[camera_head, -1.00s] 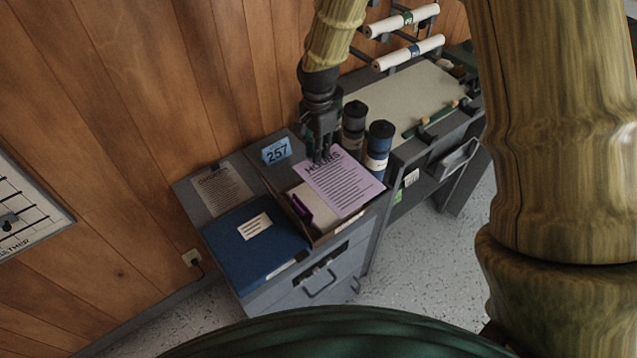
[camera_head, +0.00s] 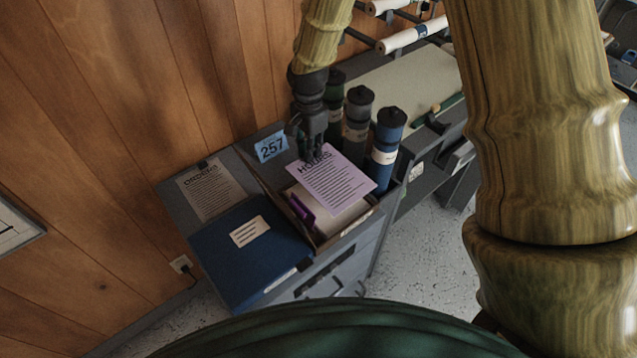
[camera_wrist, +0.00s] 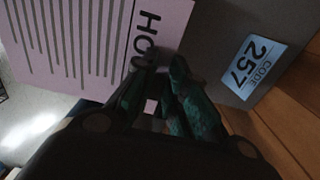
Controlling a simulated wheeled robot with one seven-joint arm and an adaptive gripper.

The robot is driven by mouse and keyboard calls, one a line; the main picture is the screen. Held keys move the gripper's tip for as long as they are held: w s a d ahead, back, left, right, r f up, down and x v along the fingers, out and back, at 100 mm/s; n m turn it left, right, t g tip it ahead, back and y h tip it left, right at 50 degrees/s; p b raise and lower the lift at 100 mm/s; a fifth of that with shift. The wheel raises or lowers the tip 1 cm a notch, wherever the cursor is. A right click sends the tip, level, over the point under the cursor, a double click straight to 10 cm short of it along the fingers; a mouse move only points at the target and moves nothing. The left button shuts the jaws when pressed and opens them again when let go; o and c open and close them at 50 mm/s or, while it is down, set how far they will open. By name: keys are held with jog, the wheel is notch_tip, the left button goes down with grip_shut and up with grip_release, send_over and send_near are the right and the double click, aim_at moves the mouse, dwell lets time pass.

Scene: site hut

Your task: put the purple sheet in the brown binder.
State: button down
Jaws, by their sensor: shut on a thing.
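The purple sheet (camera_head: 335,182), headed "HOURS", is held by its heading edge in my gripper (camera_head: 312,152). In the wrist view the sheet (camera_wrist: 72,45) spreads out to the left of my gripper (camera_wrist: 160,72), whose dark green fingers are closed at the heading. The brown binder (camera_head: 347,232) lies open on the cabinet under the sheet, with its brown edge and pale inside showing. The sheet hangs over it and hides its far part. I cannot tell whether they touch. A small purple piece (camera_head: 302,210) shows at the binder's left side.
A closed blue binder (camera_head: 270,258) lies left of the brown one, below a pinned printed sheet (camera_head: 211,190). A blue "257" sign (camera_head: 271,148) stands behind. Upright tubes, including a blue one (camera_head: 386,150), stand close right of the sheet. Paper rolls (camera_head: 412,35) are behind.

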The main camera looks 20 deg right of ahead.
jog(key=shift+f+p, duration=1)
jog(key=shift+f, duration=3.3)
jog(key=shift+f, duration=0.55)
jog(key=c, duration=1.4)
grip_release()
jog(key=shift+c, duration=0.2)
jog(key=shift+w, duration=0.1)
jog(key=shift+r, duration=0.1)
jog(key=shift+r, duration=0.25)
jog(key=shift+r+b, duration=1.55)
jog(key=shift+r, duration=4.65)
